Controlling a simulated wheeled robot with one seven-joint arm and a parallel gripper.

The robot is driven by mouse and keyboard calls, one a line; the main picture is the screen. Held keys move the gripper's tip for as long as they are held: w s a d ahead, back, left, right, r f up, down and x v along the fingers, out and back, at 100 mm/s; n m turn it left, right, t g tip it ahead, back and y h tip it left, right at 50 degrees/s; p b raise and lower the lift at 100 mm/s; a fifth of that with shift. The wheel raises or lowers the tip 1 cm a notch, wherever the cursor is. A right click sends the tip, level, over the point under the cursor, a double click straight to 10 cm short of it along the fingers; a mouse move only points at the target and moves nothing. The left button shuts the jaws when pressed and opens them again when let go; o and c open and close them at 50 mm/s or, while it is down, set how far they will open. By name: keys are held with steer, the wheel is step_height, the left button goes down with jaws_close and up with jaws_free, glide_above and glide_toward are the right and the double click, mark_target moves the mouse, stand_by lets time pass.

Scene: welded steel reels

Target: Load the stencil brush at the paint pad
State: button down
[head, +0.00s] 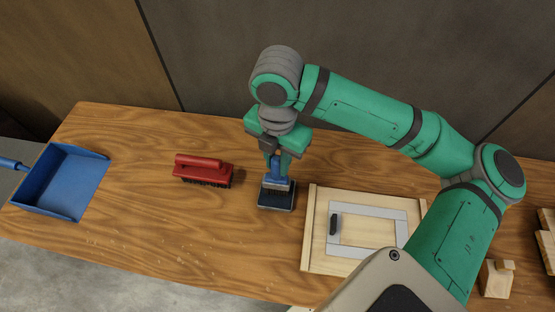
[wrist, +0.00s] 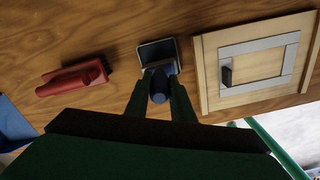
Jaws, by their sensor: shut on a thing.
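My gripper (head: 277,157) is shut on the blue handle of the stencil brush (head: 277,176). The brush is upright, right over the dark square paint pad (head: 276,197). Its lower end appears to meet the pad, but I cannot tell whether the bristles touch it. In the wrist view the brush (wrist: 159,86) sits between my fingertips (wrist: 160,92), and the paint pad (wrist: 157,52) shows just beyond it. Part of the pad is hidden behind the brush.
A red brush (head: 203,170) lies left of the pad, and a blue dustpan (head: 62,182) is at the far left. A wooden panel with a grey stencil frame (head: 368,212) and a black piece is on the right. Wood blocks (head: 496,279) stand at the right edge.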

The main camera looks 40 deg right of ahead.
steer(key=shift+f, duration=0.45)
stand_by(0.5)
steer(key=shift+f, duration=0.1)
stand_by(0.8)
steer(key=shift+r, duration=3.55)
